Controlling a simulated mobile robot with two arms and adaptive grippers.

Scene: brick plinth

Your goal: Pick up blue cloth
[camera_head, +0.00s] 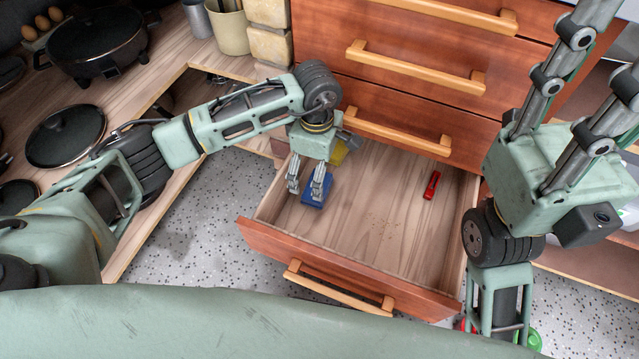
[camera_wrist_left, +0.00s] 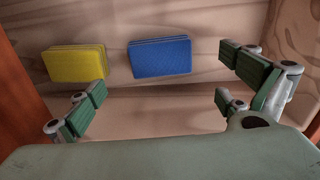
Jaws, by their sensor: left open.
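The blue cloth (camera_head: 312,203), a flat folded rectangle, lies on the floor of the open drawer (camera_head: 375,220), towards its left side. My left gripper (camera_head: 306,188) points down over the cloth and partly covers it in the head view. In the left wrist view the cloth (camera_wrist_left: 160,57) lies flat, beyond the spread fingers of the left gripper (camera_wrist_left: 166,95), which is open and empty. The cloth looks apart from the fingers. My right gripper (camera_head: 590,100) is raised at the right, away from the drawer. Its fingertips are cut off by the picture edge.
A yellow cloth (camera_head: 338,153) lies in the drawer near the blue one; it also shows in the left wrist view (camera_wrist_left: 75,63). A red object (camera_head: 432,185) lies at the drawer's right. Shut drawers with wooden handles rise behind. The drawer's middle is clear.

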